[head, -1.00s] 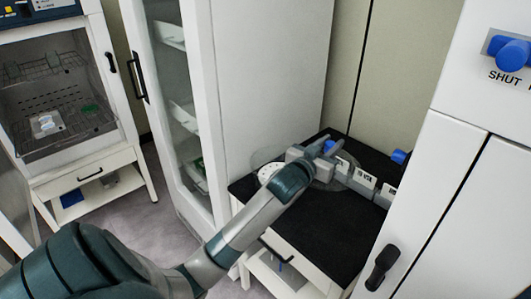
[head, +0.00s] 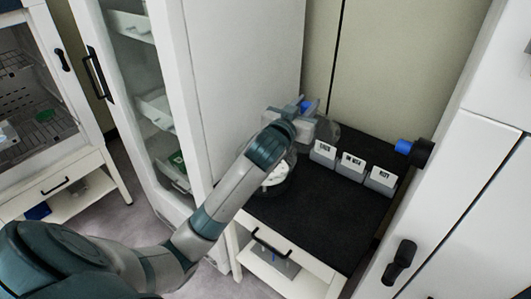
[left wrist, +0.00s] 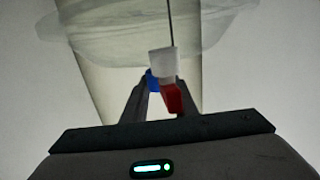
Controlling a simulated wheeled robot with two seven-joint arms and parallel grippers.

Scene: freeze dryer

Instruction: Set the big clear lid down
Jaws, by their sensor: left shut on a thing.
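The big clear lid (head: 331,130) is see-through and only faintly visible in the head view, by the back left of the black-topped table. In the left wrist view its wide translucent body (left wrist: 150,25) spans the top of the picture. My left gripper (head: 306,105) is shut on the lid's white knob (left wrist: 163,62), shown between the fingers (left wrist: 160,92). The lid appears held above the table; the exact gap under it cannot be told. My right gripper is not in view.
The black tabletop (head: 315,220) is clear at the front. Several small white labelled blocks (head: 352,166) stand in a row at the back. A round dark-rimmed vessel with a white inside (head: 277,178) sits at the left, partly behind my arm. A tall white cabinet (head: 245,80) borders the left.

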